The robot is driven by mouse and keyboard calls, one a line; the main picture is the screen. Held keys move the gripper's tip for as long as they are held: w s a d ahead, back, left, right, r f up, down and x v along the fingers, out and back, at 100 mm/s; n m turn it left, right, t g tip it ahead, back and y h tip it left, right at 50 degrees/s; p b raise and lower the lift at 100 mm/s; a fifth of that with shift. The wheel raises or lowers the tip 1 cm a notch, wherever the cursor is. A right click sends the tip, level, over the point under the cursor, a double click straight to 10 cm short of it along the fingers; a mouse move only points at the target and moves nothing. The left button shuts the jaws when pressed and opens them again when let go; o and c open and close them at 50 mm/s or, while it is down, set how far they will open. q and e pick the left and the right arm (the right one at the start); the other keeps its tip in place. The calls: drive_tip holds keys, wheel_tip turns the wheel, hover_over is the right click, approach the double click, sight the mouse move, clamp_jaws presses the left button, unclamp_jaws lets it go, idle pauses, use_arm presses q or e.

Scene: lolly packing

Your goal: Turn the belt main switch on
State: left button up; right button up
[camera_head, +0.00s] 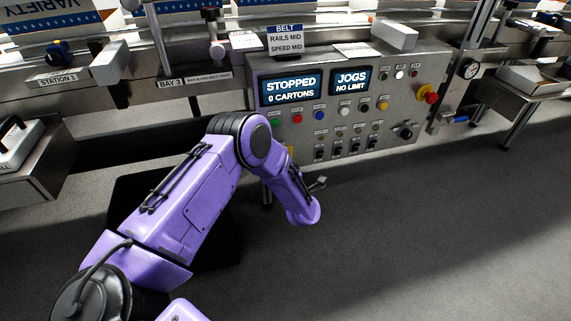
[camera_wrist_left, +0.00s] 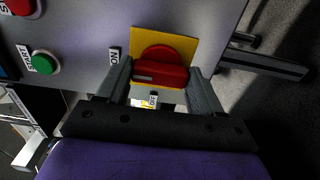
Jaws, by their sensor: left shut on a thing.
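The belt main switch shows in the left wrist view as a red rotary knob (camera_wrist_left: 160,70) on a yellow plate (camera_wrist_left: 194,42). An ON label (camera_wrist_left: 115,57) is left of it and a partly hidden label, likely OFF (camera_wrist_left: 153,98), is below it. The knob's bar lies left to right in that view. My left gripper (camera_wrist_left: 160,80) is shut on the knob, one finger at each side. In the head view my purple left forearm hides the gripper, and only a yellow edge of the plate (camera_head: 290,151) shows. My right gripper is not in view.
A green START button (camera_wrist_left: 44,63) sits near the main switch. Open floor lies in front.

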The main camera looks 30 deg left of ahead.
use_arm(q)
drive_tip(key=shift+a, duration=0.1)
idle(0.3)
drive_tip(key=o, duration=1.1)
drive_tip(key=shift+c, duration=0.2)
drive_tip(key=p+v, duration=0.2)
drive_tip(key=v, duration=0.8)
drive_tip(key=shift+s+d, duration=0.2)
drive_tip(key=shift+s, duration=0.05)
